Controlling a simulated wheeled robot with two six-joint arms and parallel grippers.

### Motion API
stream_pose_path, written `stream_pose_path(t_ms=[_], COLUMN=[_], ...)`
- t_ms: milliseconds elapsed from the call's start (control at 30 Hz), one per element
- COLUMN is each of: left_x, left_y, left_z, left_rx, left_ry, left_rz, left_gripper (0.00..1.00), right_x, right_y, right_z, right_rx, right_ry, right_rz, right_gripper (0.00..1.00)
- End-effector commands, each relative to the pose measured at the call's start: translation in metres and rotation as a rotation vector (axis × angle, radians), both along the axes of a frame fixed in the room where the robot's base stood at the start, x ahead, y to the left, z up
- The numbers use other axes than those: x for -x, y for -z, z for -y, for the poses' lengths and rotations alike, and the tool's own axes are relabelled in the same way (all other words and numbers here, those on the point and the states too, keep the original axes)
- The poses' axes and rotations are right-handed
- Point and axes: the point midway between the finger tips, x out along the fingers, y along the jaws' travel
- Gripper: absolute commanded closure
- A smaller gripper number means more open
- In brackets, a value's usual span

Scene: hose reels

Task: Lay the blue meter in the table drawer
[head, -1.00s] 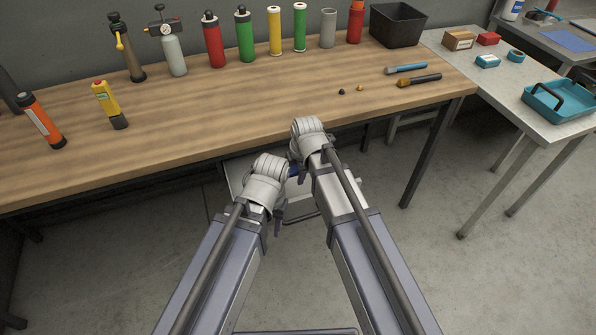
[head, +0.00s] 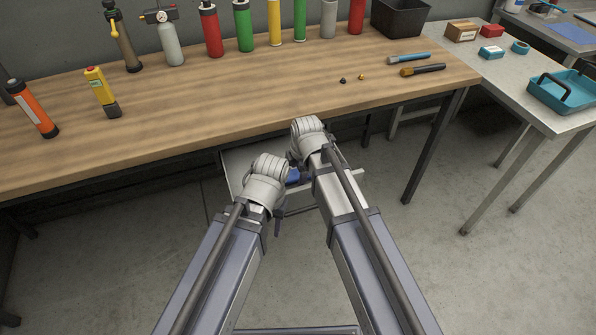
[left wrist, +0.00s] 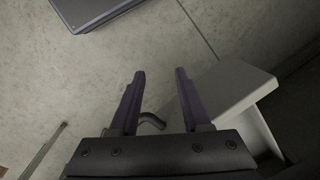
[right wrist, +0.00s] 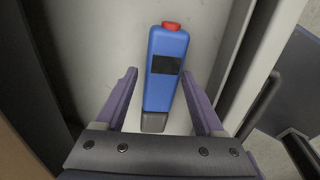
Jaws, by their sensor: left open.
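The blue meter (right wrist: 160,92) has a red knob, a dark screen and a grey end. In the right wrist view it lies lengthwise inside the light grey drawer (right wrist: 95,45). My right gripper (right wrist: 159,74) is open, with one finger on each side of the meter and visible gaps. In the head view the open drawer (head: 236,163) juts out below the table, and a bit of the blue meter (head: 293,177) shows between my wrists. My left gripper (left wrist: 160,85) is open and empty beside the drawer's front panel and dark handle (left wrist: 152,121).
The wooden table (head: 180,110) stands above the drawer, its front edge close beyond my wrists. Bottles and cylinders line its back, with a yellow meter (head: 101,92) at left. A grey side table (head: 540,115) stands at right. The floor in front is clear.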

Motion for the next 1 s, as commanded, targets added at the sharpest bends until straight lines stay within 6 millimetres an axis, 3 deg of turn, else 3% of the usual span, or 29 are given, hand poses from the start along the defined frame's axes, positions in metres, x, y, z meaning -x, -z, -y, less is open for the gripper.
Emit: stream_pose_path(t_ms=[133, 567, 1000], left_x=[0.000, 0.000, 0.000], left_y=[0.000, -0.007, -0.060], left_z=[0.000, 0.000, 0.000], left_rx=[0.000, 0.000, 0.000], left_ry=[0.000, 0.000, 0.000], left_rz=[0.000, 0.000, 0.000], left_gripper=[0.53, 0.53, 0.53], right_x=[0.000, 0.002, 0.014], right_y=[0.000, -0.007, -0.060], right_z=[0.000, 0.001, 0.005], right_rx=[0.000, 0.000, 0.000], right_ry=[0.000, 0.000, 0.000], right_rz=[0.000, 0.000, 0.000], right_gripper=[0.13, 0.13, 0.13])
